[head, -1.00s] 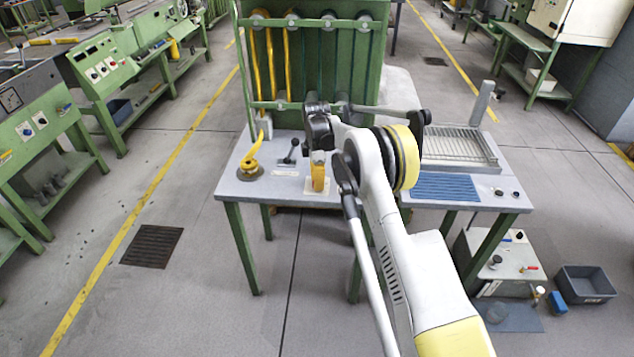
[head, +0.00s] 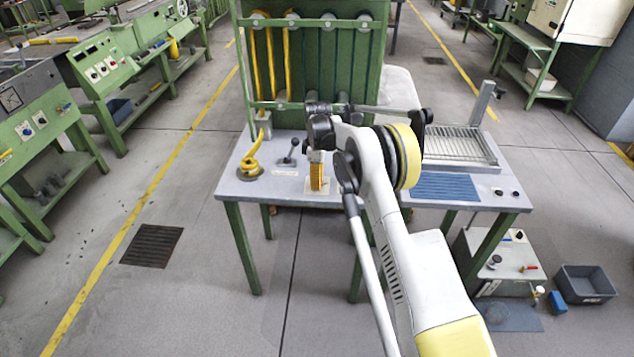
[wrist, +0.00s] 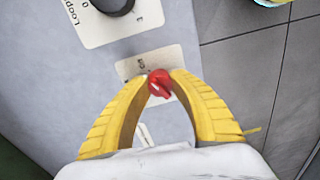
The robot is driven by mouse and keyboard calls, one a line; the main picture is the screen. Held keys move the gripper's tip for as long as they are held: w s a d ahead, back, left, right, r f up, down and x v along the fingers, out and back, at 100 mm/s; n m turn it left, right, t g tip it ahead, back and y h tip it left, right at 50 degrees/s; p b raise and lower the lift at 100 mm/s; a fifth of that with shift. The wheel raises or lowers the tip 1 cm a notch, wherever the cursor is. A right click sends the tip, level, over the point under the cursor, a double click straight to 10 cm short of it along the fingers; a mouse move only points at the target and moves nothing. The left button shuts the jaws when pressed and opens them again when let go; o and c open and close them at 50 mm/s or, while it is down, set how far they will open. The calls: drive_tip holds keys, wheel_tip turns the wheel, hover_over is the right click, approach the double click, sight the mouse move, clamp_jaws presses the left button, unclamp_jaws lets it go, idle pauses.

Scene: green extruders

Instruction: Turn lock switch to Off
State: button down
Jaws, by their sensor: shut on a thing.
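The lock switch is a small red knob (wrist: 159,84) on a pale label plate (wrist: 133,68) in the wrist view. Part of the word "Off" seems to show on the plate. My gripper (wrist: 160,78) has two yellow ridged fingers, closed on the red knob from both sides at their tips. In the head view my gripper (head: 317,172) points down at the grey tabletop (head: 225,182), over a pale plate. The red knob is hidden there behind the fingers. The knob's exact angle is hard to tell.
A dark dial on a plate reading "Loop" (wrist: 90,28) sits near the switch. On the table are a black lever (head: 290,152), a yellow coiled hose (head: 251,165), a blue ribbed mat (head: 445,187) and a wire rack (head: 460,146). A green frame (head: 318,60) stands behind.

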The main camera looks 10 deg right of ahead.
drive_tip(key=c, duration=1.1)
unclamp_jaws()
drive_tip(key=shift+d, duration=0.1)
drive_tip(key=r, duration=1.2)
drive_tip(key=shift+w+d, duration=0.1)
drive_tip(key=shift+w, duration=0.15)
